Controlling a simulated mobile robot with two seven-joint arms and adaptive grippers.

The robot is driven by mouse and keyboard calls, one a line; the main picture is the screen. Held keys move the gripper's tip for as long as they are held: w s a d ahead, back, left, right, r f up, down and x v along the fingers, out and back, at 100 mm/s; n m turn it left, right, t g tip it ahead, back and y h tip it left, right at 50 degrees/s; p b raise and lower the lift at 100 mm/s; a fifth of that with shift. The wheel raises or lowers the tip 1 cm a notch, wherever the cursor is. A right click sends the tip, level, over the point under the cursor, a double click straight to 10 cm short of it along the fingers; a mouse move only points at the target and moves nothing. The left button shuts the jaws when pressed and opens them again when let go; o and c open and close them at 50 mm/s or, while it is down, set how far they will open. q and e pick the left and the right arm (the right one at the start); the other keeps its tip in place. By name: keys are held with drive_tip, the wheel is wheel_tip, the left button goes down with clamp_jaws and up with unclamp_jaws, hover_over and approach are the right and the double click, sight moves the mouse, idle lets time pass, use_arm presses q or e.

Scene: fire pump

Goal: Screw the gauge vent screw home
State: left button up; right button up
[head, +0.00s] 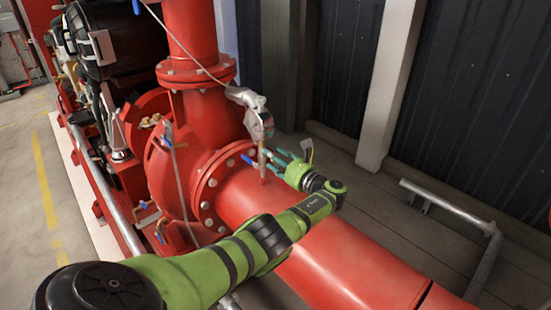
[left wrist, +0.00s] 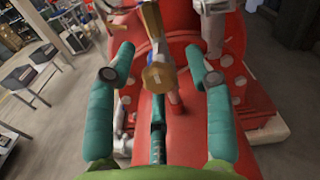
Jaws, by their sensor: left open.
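The gauge (head: 258,124) stands on a thin stem above the red pipe, near the flange. My left gripper (head: 272,161) is just right of the stem and below the gauge, with its teal fingers spread. In the left wrist view a round brass-coloured end (left wrist: 160,77) with a small dark centre lies between the open fingers of my left gripper (left wrist: 160,68). I cannot tell whether this is the vent screw. The side fingers show clear gaps to it. A third finger is below it. My right gripper is not in view.
The large red pipe (head: 325,238) runs under my left arm. A blue handle (head: 248,159) is left of the gauge stem, close to the fingers. A grey cable (head: 190,52) crosses to the fitting above the gauge. Floor right of the pipe is open up to a grey rail (head: 445,208).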

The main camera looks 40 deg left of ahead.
use_arm(q)
drive_tip(key=d, duration=1.1)
drive_tip(key=shift+s+d, duration=0.4)
drive_tip(key=shift+s, duration=0.05)
